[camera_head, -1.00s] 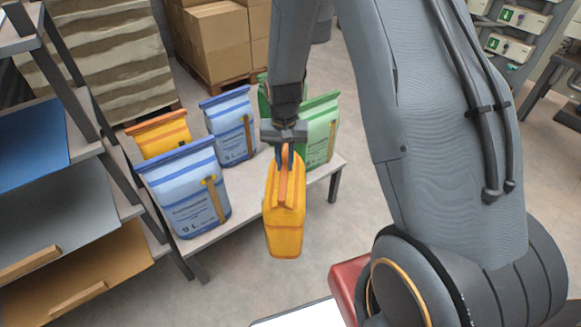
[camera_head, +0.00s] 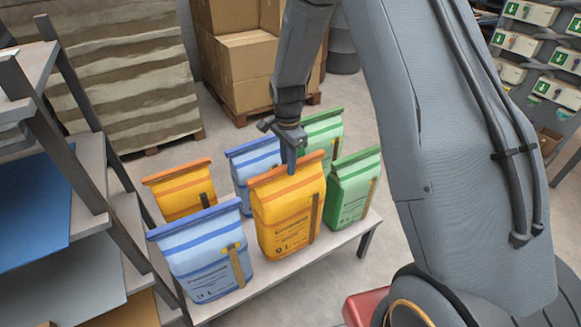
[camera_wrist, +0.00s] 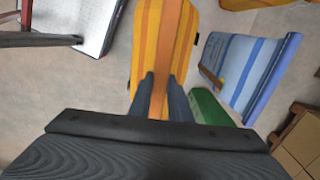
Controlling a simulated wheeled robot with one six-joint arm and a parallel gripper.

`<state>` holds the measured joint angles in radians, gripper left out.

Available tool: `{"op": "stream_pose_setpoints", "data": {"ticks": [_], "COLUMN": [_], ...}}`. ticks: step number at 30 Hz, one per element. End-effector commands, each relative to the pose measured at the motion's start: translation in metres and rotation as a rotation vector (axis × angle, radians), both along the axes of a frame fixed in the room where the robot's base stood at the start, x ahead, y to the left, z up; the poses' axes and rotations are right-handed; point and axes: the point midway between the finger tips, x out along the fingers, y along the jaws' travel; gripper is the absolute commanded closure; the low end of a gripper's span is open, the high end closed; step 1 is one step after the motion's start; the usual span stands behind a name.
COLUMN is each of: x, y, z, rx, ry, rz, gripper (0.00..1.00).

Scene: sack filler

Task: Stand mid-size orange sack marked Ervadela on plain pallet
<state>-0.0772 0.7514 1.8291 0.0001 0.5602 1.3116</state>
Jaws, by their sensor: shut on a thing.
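My gripper (camera_head: 289,165) is shut on the top edge of an orange sack (camera_head: 283,218) with a dark printed label and a brown side strip. The sack hangs upright, its front towards the head camera, in front of the bench's other sacks; I cannot tell if its base touches the bench. In the wrist view, my fingers (camera_wrist: 163,95) pinch the sack's orange top strip, with its body (camera_wrist: 143,45) below. The label's name is too small to read surely. A second orange sack (camera_head: 180,193) stands at the back left of the bench. I cannot pick out the plain pallet.
The bench (camera_head: 352,232) also holds blue sacks (camera_head: 207,262) and green sacks (camera_head: 352,192) close around the held one. A grey shelf rack (camera_head: 75,100) stands left. Behind are a loaded pallet stack (camera_head: 115,70) and cartons (camera_head: 250,65) on a wooden pallet. Floor shows at right.

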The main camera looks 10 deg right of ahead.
Motion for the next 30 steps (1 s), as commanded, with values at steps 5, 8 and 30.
{"op": "stream_pose_setpoints", "data": {"ticks": [5, 8, 30], "x": [-0.010, -0.021, -0.127], "y": [-0.005, -0.009, -0.041], "z": [0.003, 0.004, 0.002], "rx": [0.000, 0.000, 0.000], "ry": [0.001, 0.001, 0.001], "rz": [-0.013, -0.013, -0.007], "gripper": [1.00, 1.00, 1.00]}}
